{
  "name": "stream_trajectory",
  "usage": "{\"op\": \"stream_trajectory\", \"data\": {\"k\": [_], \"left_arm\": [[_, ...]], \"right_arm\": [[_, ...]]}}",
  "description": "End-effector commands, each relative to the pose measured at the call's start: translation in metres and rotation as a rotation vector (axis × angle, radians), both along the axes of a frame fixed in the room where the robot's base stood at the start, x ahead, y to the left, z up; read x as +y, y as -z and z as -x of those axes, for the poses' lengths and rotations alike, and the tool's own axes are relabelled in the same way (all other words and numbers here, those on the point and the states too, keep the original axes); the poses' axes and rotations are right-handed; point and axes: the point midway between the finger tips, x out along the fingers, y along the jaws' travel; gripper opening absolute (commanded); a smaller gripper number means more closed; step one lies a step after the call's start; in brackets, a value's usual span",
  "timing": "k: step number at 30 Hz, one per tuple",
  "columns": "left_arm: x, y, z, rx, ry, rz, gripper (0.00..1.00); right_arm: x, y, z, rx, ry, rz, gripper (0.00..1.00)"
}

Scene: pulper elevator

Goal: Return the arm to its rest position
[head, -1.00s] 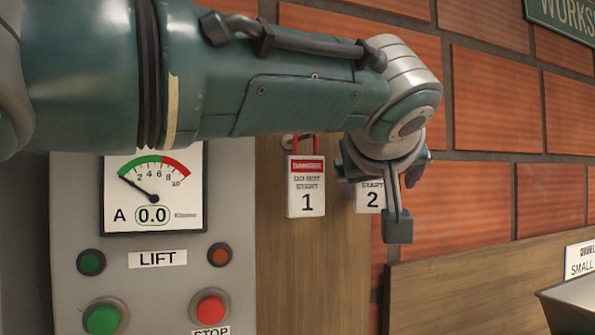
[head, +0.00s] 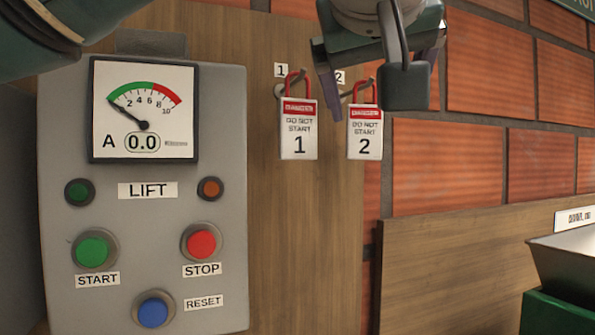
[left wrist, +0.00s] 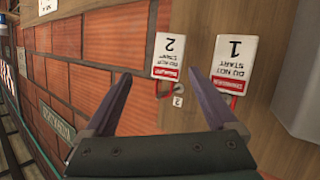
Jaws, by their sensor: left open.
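My left gripper (head: 372,95) is at the top of the head view, in front of the wooden board and brick wall, just above and partly over tag 2. In the left wrist view its two fingers (left wrist: 158,105) are spread apart with nothing between them. Tag 1 (head: 299,135) and tag 2 (head: 364,135), white with red "DANGER" bands, hang by red shackles from hooks on the board. Both also show upside down in the left wrist view, tag 1 (left wrist: 233,60) and tag 2 (left wrist: 169,58). My right gripper is not in view.
A grey LIFT control panel (head: 222,130) stands left, with a gauge (head: 145,110) reading 0.0, green START (head: 92,252), red STOP (head: 201,243) and blue RESET (head: 153,310) buttons. A metal tray (head: 570,262) is at lower right. Brick wall (head: 480,170) lies behind.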

Motion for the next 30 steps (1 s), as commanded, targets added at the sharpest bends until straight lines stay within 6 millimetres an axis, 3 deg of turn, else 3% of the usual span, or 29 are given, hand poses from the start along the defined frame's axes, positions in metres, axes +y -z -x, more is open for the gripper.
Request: {"op": "stream_trajectory", "data": {"k": [5,11,17,24,30], "left_arm": [[0.004,0.031,0.005,0.069,0.031,0.001,0.91],[0.029,0.117,0.027,0.248,0.101,0.012,0.91],[0.082,0.21,0.065,0.414,0.106,0.005,0.91],[0.17,0.309,0.145,0.603,0.049,-0.101,0.91],[0.23,0.351,0.213,0.723,0.019,-0.23,0.91]], "right_arm": [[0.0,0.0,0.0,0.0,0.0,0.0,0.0],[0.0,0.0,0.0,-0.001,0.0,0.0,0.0],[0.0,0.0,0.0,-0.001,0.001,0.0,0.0],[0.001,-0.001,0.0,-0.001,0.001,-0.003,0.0],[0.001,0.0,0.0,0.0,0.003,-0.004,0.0]]}}
